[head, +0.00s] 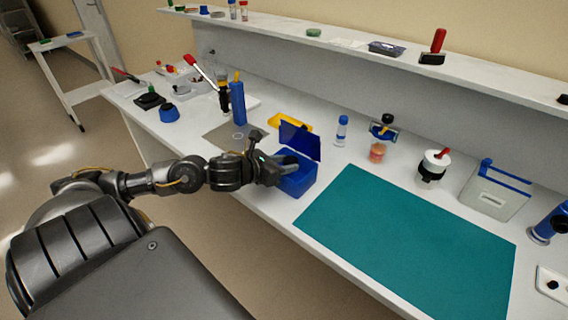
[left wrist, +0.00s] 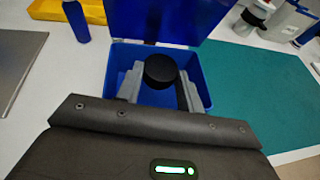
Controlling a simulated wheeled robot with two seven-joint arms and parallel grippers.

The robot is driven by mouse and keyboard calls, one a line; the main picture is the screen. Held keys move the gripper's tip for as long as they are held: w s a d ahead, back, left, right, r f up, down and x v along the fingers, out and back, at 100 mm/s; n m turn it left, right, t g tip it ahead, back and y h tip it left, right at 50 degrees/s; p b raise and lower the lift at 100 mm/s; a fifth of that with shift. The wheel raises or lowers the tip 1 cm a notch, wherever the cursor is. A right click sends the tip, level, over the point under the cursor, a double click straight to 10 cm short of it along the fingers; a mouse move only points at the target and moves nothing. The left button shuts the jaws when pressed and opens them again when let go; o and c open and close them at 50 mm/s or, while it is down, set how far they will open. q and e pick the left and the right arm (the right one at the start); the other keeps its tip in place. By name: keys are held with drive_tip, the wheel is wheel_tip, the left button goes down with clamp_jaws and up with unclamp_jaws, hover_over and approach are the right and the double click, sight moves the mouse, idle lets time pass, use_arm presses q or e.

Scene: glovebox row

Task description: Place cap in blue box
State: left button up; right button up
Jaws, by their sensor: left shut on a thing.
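The blue box (head: 297,184) stands on the white table at the left edge of the teal mat, its blue lid (head: 300,139) raised at the back. In the left wrist view the open blue box (left wrist: 202,92) lies beyond and below my gripper. My left gripper (head: 284,163) is at the box opening. In the left wrist view my left gripper (left wrist: 160,85) is shut on a round black cap (left wrist: 161,66), which shows over the box interior. I cannot tell how deep the cap is. In the head view the cap is hidden by the gripper. My right gripper is not in view.
The teal mat (head: 410,240) is clear to the right of the box. A yellow tray (head: 289,122) lies behind the box, and a blue-capped vial (head: 341,130) stands to its right. A tall blue cylinder (head: 237,104) stands to the left.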

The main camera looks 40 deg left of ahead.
use_arm(q)
drive_tip(key=shift+f+b, duration=0.35)
drive_tip(key=o, duration=0.9)
drive_tip(key=shift+o, duration=0.2)
drive_tip(key=shift+r, duration=0.1)
drive_tip(key=shift+r+p, duration=0.85)
drive_tip(key=shift+p, duration=0.3)
drive_tip(key=shift+s+a+f+b, duration=0.15)
drive_tip(key=shift+s+f+b, duration=0.2)
drive_tip(key=shift+s+b, duration=0.25)
drive_tip(key=p+v, duration=0.2)
drive_tip(key=v, duration=0.9)
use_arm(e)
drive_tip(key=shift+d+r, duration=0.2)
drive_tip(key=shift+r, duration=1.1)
